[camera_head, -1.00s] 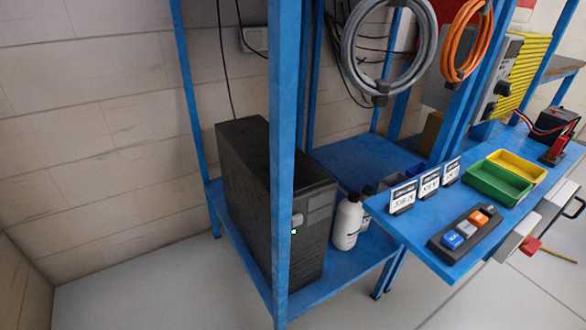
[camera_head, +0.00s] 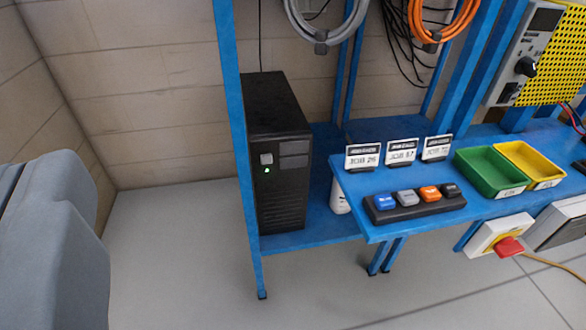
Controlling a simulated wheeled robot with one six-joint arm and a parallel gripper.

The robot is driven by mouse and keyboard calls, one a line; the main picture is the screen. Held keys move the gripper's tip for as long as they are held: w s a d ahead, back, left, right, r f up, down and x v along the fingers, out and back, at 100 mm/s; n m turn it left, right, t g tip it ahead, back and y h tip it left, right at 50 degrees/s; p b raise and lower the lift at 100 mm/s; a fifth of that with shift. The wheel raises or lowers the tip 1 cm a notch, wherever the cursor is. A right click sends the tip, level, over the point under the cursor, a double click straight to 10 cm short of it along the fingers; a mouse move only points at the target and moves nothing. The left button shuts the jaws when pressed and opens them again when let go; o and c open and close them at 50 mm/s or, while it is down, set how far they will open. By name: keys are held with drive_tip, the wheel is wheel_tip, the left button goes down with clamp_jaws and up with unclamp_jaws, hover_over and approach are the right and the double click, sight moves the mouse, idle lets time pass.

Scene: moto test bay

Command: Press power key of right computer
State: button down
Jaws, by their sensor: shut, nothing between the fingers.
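One black computer tower (camera_head: 282,195) stands upright on the lower blue shelf, left of centre. On its front is a light grey square key (camera_head: 266,158), with a small green light (camera_head: 267,170) just below it. The left edge of the tower is close behind the blue rack post. The key is unobstructed in this view. No second computer is in view. My gripper is not in view, so its distance from the key cannot be told.
A blue rack post (camera_head: 239,150) stands left of the tower. At right, a blue bench (camera_head: 375,225) carries a button box (camera_head: 415,205), label cards (camera_head: 402,152), a green bin (camera_head: 490,172) and a yellow bin (camera_head: 530,163). A grey-blue rounded body (camera_head: 50,240) fills the lower left. Floor in front is clear.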

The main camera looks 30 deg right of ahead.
idle(0.3)
drive_tip(key=w+d+f+m+h, duration=0.2)
drive_tip(key=w+f+m, duration=0.2)
drive_tip(key=w, duration=0.5)
drive_tip(key=w+d+f+m+h, duration=0.2)
drive_tip(key=w+d+f+m, duration=0.15)
drive_tip(key=w, duration=0.45)
drive_tip(key=w+d+f+m+h, duration=0.1)
drive_tip(key=w+f+m+h, duration=0.15)
drive_tip(key=w+f, duration=0.45)
drive_tip(key=w+d+f+m+g+h, duration=0.2)
drive_tip(key=d+f+m+g+h, duration=0.2)
drive_tip(key=f, duration=0.7)
drive_tip(key=w+d+f+m+g+h, duration=0.3)
drive_tip(key=d+f+m+h, duration=0.2)
drive_tip(key=f, duration=0.7)
drive_tip(key=shift+w+d+f+m+g+h, duration=0.2)
drive_tip(key=shift+d+m+g+h, duration=0.15)
drive_tip(key=shift+d+h, duration=0.7)
drive_tip(key=shift+d, duration=0.2)
